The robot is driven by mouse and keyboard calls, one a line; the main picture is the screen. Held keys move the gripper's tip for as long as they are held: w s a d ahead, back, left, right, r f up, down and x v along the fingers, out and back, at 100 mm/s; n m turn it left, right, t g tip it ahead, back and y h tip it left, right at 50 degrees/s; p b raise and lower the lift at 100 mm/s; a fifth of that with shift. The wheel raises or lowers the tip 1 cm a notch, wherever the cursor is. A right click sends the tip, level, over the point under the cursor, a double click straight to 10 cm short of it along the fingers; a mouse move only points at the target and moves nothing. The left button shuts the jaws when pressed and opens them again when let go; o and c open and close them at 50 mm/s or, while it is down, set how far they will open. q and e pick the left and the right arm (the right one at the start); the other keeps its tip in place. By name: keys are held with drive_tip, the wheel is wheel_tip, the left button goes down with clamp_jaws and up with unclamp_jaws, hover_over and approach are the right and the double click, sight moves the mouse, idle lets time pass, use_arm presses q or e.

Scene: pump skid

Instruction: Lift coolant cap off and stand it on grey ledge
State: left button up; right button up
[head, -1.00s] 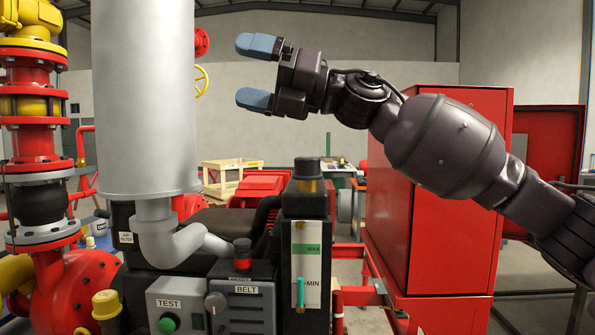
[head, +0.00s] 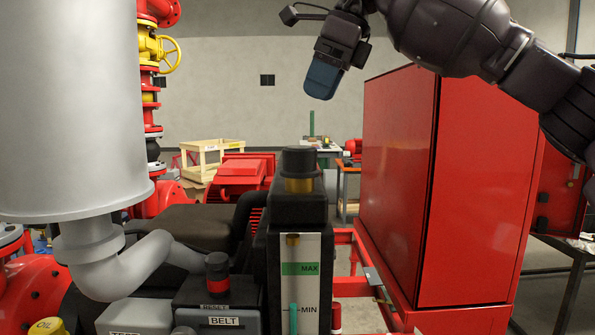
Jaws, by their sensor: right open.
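The coolant cap (head: 299,161) is a black cylinder seated upright on a brass neck on top of the black coolant tank (head: 263,262). The tank's front has a sight gauge (head: 302,268) marked MAX and MIN. My right gripper (head: 322,80) hangs above the cap in the picture, pointing down with blue fingertips. It is open and empty, and clearly apart from the cap. One fingertip largely hides the other. I cannot tell for certain which surface is the grey ledge. My left gripper is not in view.
A large grey cylinder (head: 72,110) with a bent pipe (head: 125,268) stands at left. A tall red cabinet (head: 400,180) stands at right. A box labelled BELT (head: 222,322) with a red-banded knob (head: 217,265) is left of the tank. The air above the cap is open.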

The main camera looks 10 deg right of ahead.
sight(300, 147)
drive_tip(key=x, duration=0.4)
drive_tip(key=shift+w+f, duration=0.2)
drive_tip(key=shift+w, duration=0.05)
drive_tip(key=shift+x, duration=1.15)
drive_tip(key=shift+d+p+x, duration=0.15)
drive_tip(key=shift+p+x, duration=0.05)
drive_tip(key=shift+x, duration=0.95)
drive_tip(key=shift+d+p+x, duration=0.15)
drive_tip(key=shift+x, duration=0.95)
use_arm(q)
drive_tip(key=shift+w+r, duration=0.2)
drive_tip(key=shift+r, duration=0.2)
use_arm(e)
drive_tip(key=shift+c, duration=0.3)
drive_tip(key=c, duration=1)
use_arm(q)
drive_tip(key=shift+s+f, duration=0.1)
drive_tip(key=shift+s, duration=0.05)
use_arm(e)
drive_tip(key=shift+c, duration=0.2)
